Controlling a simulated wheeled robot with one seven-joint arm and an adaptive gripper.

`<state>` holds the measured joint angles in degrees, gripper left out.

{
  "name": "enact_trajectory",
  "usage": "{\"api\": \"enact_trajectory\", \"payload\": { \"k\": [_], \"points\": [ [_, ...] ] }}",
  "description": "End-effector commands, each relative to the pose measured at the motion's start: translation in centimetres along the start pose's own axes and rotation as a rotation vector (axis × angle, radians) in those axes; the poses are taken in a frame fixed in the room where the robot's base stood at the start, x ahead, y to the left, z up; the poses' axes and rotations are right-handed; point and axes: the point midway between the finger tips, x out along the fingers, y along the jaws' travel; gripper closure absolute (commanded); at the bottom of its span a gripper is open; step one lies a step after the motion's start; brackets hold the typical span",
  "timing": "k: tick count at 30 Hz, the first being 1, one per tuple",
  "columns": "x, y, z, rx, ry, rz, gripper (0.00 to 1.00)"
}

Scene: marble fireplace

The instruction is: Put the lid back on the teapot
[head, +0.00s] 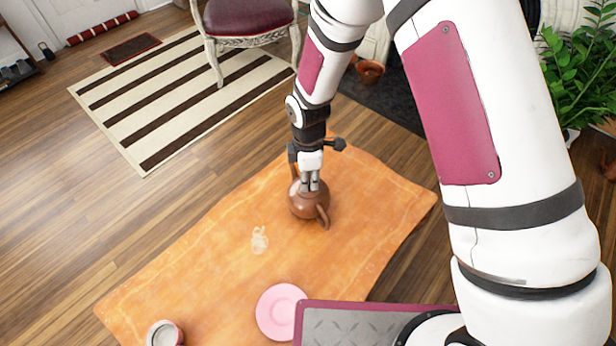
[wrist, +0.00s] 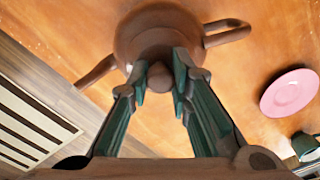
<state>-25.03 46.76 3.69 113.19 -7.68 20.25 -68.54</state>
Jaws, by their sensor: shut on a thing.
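The brown teapot (head: 306,208) stands upright on the orange cloth (head: 210,255), right under my gripper (head: 311,187). In the wrist view the teapot (wrist: 126,40) has its spout to the lower left and its handle to the right. The brown lid (wrist: 153,42) shows at the top of the pot, with its round knob (wrist: 160,78) between my two fingertips. My gripper is shut on the lid's knob. The lid is over the pot's mouth, but I cannot tell whether it is fully seated. In the head view my fingers hide the lid.
A pink plate (head: 281,312) and a cup (head: 165,334) are at the cloth's near side. A small pale, translucent object (head: 259,240) is left of the teapot. A striped rug (head: 185,95), a chair (head: 247,17) and a plant (head: 580,70) stand beyond. The cloth's middle is mostly clear.

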Motion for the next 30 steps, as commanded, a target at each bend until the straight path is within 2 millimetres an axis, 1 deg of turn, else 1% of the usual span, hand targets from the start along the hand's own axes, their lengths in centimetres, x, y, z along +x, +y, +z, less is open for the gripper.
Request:
{"api": "enact_trajectory", "payload": {
  "k": [8, 9, 12, 18, 19, 21, 30],
  "points": [
    [-0.02, 0.0, -0.02, 0.0, 0.0, 0.0, 1.0],
    [-0.02, 0.0, -0.03, 0.0, 0.0, 0.0, 0.77],
    [-0.02, -0.01, -0.03, 0.0, 0.0, 0.0, 0.57],
    [-0.02, -0.01, -0.03, 0.0, 0.0, 0.0, 0.57],
    [-0.01, -0.02, -0.03, 0.0, 0.0, 0.0, 0.53],
    [-0.01, -0.02, -0.03, 0.0, 0.0, 0.0, 0.38],
    [-0.02, -0.02, -0.03, 0.0, 0.0, 0.0, 0.37]
  ]
}}
